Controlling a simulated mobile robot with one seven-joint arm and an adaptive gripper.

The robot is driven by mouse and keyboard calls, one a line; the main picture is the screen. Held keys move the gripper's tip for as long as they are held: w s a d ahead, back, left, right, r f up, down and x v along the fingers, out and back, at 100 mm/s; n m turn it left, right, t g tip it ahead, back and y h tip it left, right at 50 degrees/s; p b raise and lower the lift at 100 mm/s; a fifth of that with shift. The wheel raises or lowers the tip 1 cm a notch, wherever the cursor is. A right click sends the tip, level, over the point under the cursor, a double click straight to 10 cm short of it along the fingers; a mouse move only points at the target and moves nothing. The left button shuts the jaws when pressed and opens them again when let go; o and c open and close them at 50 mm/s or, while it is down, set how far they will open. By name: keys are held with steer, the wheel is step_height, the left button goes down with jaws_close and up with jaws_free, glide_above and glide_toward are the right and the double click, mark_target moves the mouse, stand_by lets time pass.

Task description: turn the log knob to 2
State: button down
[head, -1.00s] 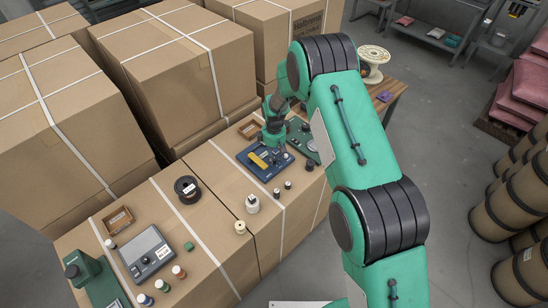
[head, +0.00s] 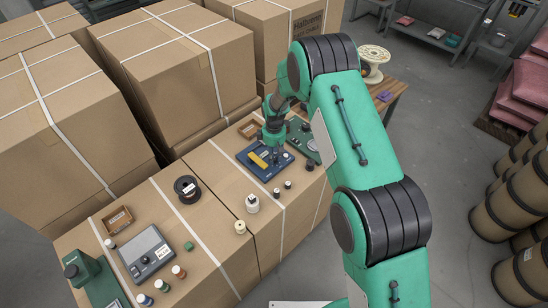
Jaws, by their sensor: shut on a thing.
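A blue device (head: 246,161) with a yellow part (head: 257,160) on its face lies on the carton tops, below the middle of the stacked boxes. My gripper (head: 276,161) points down over the right part of this device. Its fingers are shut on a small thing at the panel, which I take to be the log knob. The fingers hide the knob, and its mark and numbers are too small to read. A small pale knob (head: 285,155) shows just right of the fingers.
A green device (head: 312,151) stands close right of the blue one, partly behind my arm. Tall cartons (head: 165,62) rise behind.

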steer(key=m+b, duration=0.1)
steer(key=m, duration=0.2)
steer(key=shift+m, duration=2.4)
steer(key=shift+b, duration=0.3)
steer(key=c, duration=1.6)
jaws_free()
steer(key=shift+o, duration=0.2)
step_height(320, 180, up, 12)
